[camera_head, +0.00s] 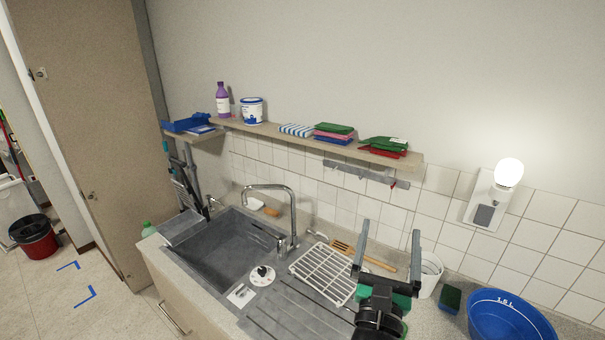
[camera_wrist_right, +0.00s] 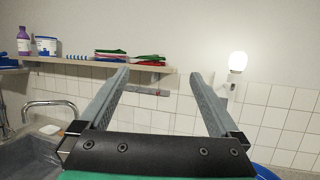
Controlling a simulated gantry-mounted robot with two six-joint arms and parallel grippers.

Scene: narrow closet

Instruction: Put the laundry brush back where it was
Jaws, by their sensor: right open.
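A small orange-brown brush-like piece (camera_head: 271,212) lies behind the sink, left of the tap. A long wooden-handled brush or scraper (camera_head: 375,261) lies on the counter behind the white rack. I cannot tell which is the laundry brush. My right gripper (camera_head: 390,233) is open and empty, pointing up and back over the counter in front of the tiled wall. Its two fingers also show in the right wrist view (camera_wrist_right: 158,75), with nothing between them. The right gripper partly covers the wooden handle's surroundings. My left gripper is not in view.
A shelf (camera_head: 235,126) holds bottles, cloths and sponges, with a grey rail (camera_head: 365,174) below it. The sink (camera_head: 225,245), tap (camera_head: 292,205), white rack (camera_head: 322,272), white cup (camera_head: 431,270) and blue basin (camera_head: 500,318) crowd the counter. A lit lamp (camera_head: 508,172) is on the wall.

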